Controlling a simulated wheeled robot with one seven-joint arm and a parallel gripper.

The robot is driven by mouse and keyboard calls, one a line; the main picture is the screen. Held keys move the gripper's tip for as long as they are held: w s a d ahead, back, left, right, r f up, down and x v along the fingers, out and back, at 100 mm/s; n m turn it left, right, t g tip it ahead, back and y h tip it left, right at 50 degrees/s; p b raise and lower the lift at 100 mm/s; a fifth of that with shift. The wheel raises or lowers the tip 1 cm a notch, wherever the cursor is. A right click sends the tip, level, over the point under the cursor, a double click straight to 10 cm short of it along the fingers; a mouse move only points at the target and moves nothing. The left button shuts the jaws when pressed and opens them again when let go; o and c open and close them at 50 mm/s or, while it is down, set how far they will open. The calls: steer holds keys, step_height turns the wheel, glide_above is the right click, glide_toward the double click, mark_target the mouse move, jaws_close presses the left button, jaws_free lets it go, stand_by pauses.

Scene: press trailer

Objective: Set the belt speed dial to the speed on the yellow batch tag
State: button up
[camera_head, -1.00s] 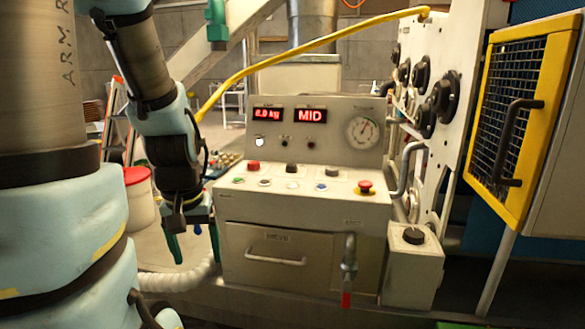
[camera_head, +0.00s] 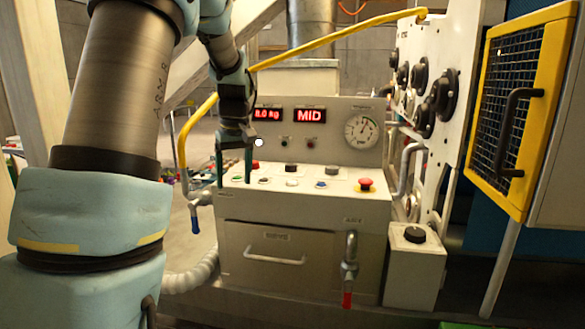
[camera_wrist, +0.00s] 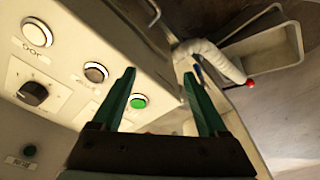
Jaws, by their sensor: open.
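My gripper (camera_head: 234,178) is open and empty above the left end of the control console (camera_head: 325,206). In the wrist view its dark green fingers (camera_wrist: 163,98) straddle the line to a green button (camera_wrist: 138,100). A black knob (camera_wrist: 33,93) on a pale plate lies left of the fingers there, apart from them. The head view shows small black controls on the console top, one in the middle (camera_head: 291,167) and one farther right (camera_head: 331,170). Their markings are unreadable, so I cannot tell which is the speed dial. A red display (camera_head: 310,115) reads MID. I cannot make out a yellow batch tag.
A red mushroom button (camera_head: 366,184) stands on the console's right end. A red-tipped lever (camera_head: 348,270) hangs in front. A box with a black knob (camera_head: 414,235) stands at right. A yellow hose (camera_head: 300,58) arches behind my arm. A yellow-framed mesh guard (camera_head: 510,110) is far right.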

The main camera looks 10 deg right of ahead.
mark_target(291, 164)
steer(key=w+d+r, duration=0.1)
steer(key=w+d, duration=0.1)
steer(key=d, duration=0.1)
steer(key=w+d+r+n+b, duration=0.1)
steer(key=w+d, duration=0.1)
steer(key=d, duration=0.1)
steer(key=w+d+r+n+y, duration=0.1)
steer(key=w+d+r, duration=0.1)
steer(key=w+d, duration=0.1)
steer(key=shift+w+t+b, duration=0.1)
steer(key=shift+t+b, duration=0.2)
steer(key=shift+b, duration=0.1)
steer(key=d+r+n+t+y+b, duration=0.1)
steer(key=d+r+n+b, duration=0.3)
steer(key=d, duration=0.8)
steer(key=shift+m, duration=0.4)
steer(key=p+x, duration=0.1)
steer(key=x, duration=0.2)
steer(key=p+x, duration=0.1)
steer(key=x, duration=0.2)
steer(key=w+p+x, duration=0.1)
steer(key=x, duration=0.2)
steer(key=shift+w+a, duration=0.15)
steer(key=shift+a, duration=0.35)
steer(key=shift+c, duration=0.2)
jaws_close()
